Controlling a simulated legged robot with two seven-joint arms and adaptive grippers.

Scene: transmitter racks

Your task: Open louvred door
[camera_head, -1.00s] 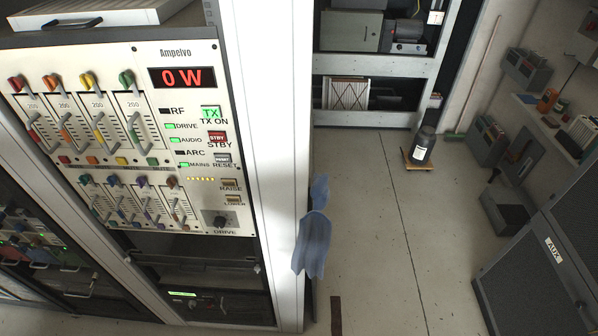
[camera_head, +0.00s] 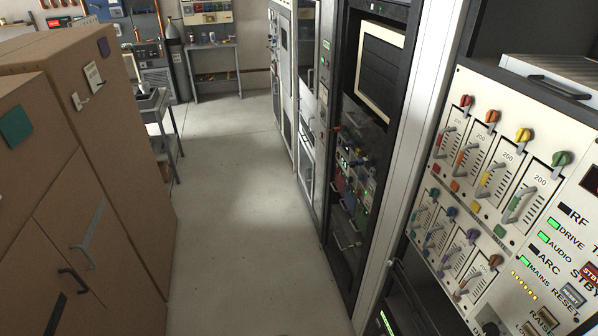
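A dark panel with horizontal slats in a cream frame (camera_head: 381,70) sits high in a black rack on the right side of the aisle. It looks louvred, but I cannot tell whether it is the louvred door or whether it stands open. White rack fronts (camera_head: 308,100) run further down the same row, seen at a steep angle, so their door details are hard to make out. Neither of my grippers shows in the head view now.
The transmitter panel (camera_head: 500,190) with coloured knobs stands close on the right. Tan cabinets (camera_head: 90,170) with handles line the left. Beyond them is a metal trolley (camera_head: 158,110). The aisle floor (camera_head: 240,210) between is clear.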

